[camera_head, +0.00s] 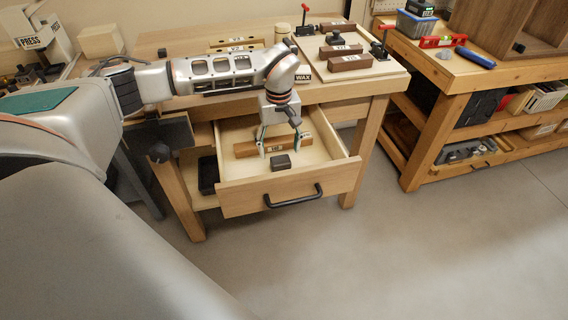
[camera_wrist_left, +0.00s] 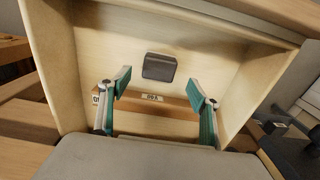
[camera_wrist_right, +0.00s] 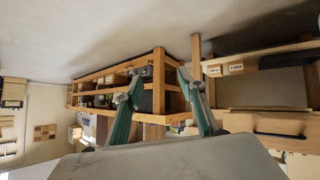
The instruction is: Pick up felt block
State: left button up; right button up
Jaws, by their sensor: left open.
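The felt block appears to be the small dark grey block (camera_head: 281,162) lying on the floor of the open drawer (camera_head: 230,200), near its front. It also shows in the left wrist view (camera_wrist_left: 159,67), beyond the fingertips and between their lines. My left gripper (camera_head: 277,150) is open, pointing down into the drawer, with its fingers either side of a brown labelled wooden bar (camera_head: 250,147). The fingers show teal in the left wrist view (camera_wrist_left: 157,85), with nothing held. My right gripper (camera_wrist_right: 160,85) is open and empty, facing away from the drawer bench.
The drawer walls and its front with a black handle (camera_head: 293,197) surround the left gripper. On the bench top are a board with brown blocks (camera_head: 350,62) and a WAX tin (camera_head: 305,78). A second bench (camera_head: 470,80) stands at the right. The floor in front is clear.

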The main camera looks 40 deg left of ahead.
aim_at(280, 158)
pick_arm(q)
jog(key=shift+f, duration=0.65)
notch_tip(280, 158, down, 4)
jog(key=shift+r+b, duration=0.1)
jog(key=shift+b, duration=0.55)
jog(key=shift+w+f, duration=0.1)
jog(key=shift+f, duration=0.35)
jog(key=shift+r, duration=0.1)
jog(key=c, duration=1.2)
pick_arm(e)
jog(key=shift+w+a, duration=0.15)
jog(key=shift+a, duration=0.15)
